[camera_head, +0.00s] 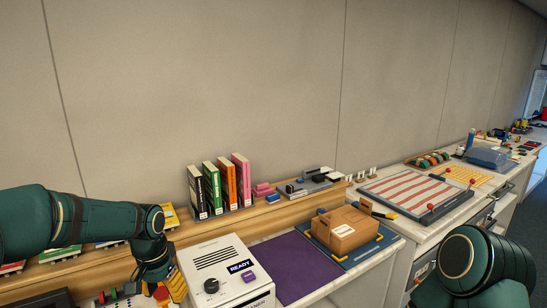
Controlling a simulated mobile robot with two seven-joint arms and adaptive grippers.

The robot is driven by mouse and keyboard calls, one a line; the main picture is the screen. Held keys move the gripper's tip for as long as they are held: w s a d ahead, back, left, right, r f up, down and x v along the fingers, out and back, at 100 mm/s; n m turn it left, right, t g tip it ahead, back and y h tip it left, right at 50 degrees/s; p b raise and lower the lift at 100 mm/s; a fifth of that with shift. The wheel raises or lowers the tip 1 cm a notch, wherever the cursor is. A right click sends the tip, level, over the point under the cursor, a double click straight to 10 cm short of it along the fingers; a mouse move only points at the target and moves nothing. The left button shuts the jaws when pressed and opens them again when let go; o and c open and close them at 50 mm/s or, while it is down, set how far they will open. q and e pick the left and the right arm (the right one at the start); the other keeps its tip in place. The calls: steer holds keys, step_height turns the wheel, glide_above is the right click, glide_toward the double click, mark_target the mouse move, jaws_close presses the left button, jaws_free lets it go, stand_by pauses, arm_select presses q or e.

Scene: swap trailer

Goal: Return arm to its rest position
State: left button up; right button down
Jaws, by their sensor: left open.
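My left arm (90,222) comes in from the left and bends downward at its wrist. My left gripper (172,284) hangs low at the left, just beside the white box marked READY (226,274), over a cluttered patch of small coloured parts. Its jaws are open; its fingertips are small and partly hidden, and I see nothing held. My right arm (474,268) is at the lower right, and its gripper is out of view.
A purple mat (297,267) lies bare beside the READY box. A cardboard box (343,230) sits on a blue tray. Several upright books (220,185) stand on the wooden shelf along the wall. A red-striped board (405,190) lies farther right.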

arm_select(q)
steer(key=shift+n+h, duration=0.3)
steer(key=shift+h, duration=0.5)
steer(key=d+f, duration=0.2)
steer(key=f, duration=0.2)
steer(key=s+d+f, duration=0.1)
steer(key=d+f, duration=0.1)
steer(key=f, duration=0.2)
steer(key=d+f, duration=0.2)
steer(key=f, duration=0.2)
steer(key=shift+s+f, duration=0.2)
steer(key=shift+f, duration=0.15)
steer(key=s+d+f+n, duration=0.2)
steer(key=s+d+f, duration=0.2)
steer(key=s+f, duration=0.3)
steer(key=s+d+f+n+t+h, duration=0.1)
steer(key=s+d+f, duration=0.3)
steer(key=s+f, duration=0.2)
steer(key=s, duration=0.2)
steer(key=shift+s+d+f+n+h, duration=0.3)
steer(key=shift+d+f+n, duration=0.05)
steer(key=shift+f+n, duration=0.05)
steer(key=shift+c, duration=0.9)
steer(key=shift+a, duration=0.1)
